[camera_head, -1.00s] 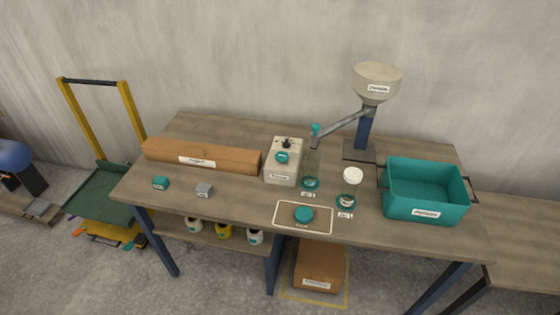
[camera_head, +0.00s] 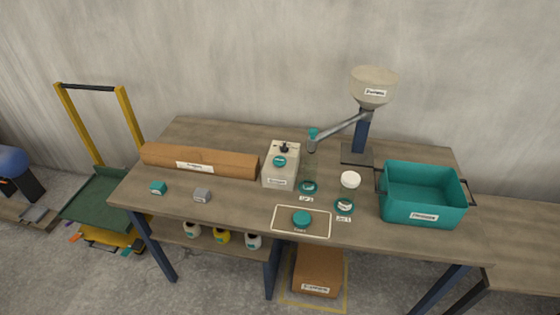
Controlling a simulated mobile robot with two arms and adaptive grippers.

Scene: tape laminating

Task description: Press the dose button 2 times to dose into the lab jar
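A beige box (camera_head: 280,172) stands mid-table with a round teal button (camera_head: 280,161) on its front and a black knob on top. To its right, a jar (camera_head: 308,187) shows as a teal ring under a dispenser arm (camera_head: 337,133). The glass of both is hard to see, so I cannot tell any contents. A teal disc (camera_head: 302,218) lies in a white-outlined rectangle at the front. The labels are too small to read surely. Neither of my grippers is in view.
A beige hopper (camera_head: 374,83) stands behind the jars. A teal bin (camera_head: 423,194) is on the right. A long brown box (camera_head: 199,161) lies at the left, with small teal (camera_head: 157,188) and grey (camera_head: 202,195) blocks in front. A yellow-framed cart (camera_head: 99,120) stands left of the table.

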